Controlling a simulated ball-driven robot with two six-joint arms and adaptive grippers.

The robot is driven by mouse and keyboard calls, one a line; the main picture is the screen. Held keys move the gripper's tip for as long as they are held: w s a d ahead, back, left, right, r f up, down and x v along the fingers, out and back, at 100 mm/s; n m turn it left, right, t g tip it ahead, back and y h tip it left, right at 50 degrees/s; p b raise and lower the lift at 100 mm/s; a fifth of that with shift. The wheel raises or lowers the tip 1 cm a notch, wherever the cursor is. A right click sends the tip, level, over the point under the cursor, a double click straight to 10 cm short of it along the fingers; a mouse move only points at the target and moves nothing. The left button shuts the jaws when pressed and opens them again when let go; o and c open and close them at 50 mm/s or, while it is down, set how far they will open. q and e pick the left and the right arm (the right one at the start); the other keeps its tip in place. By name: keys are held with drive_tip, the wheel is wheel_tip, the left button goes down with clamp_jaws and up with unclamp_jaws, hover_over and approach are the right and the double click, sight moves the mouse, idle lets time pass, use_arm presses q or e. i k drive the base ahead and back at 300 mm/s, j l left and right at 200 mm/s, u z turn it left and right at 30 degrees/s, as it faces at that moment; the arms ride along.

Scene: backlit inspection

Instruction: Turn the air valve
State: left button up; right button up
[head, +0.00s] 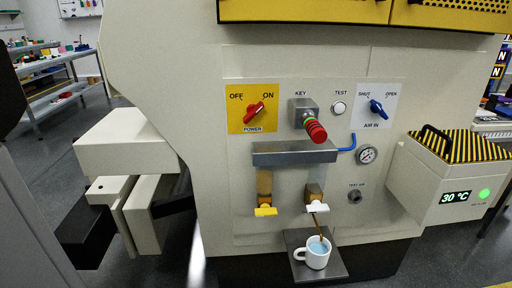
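The air valve is a blue knob (378,109) on a white plate (367,121) marked SHUT at upper left, OPEN at upper right and AIR IN below. The knob is tilted, with its upper end leaning left toward SHUT and its lower end toward the lower right. Nothing touches it. A round pressure gauge (366,154) sits below the plate; its needle is too small to read. A blue hose (347,148) runs from the metal block (294,152) up toward the plate.
Left of the valve are a white TEST button (339,108), a red-green key part (315,128) sticking out, and a red POWER knob (254,112). A mug (314,252) stands on a tray (340,262) below. A striped-lid box (445,185) juts out at right.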

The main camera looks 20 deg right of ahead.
sight(375, 107)
drive_tip(key=z, duration=1.35)
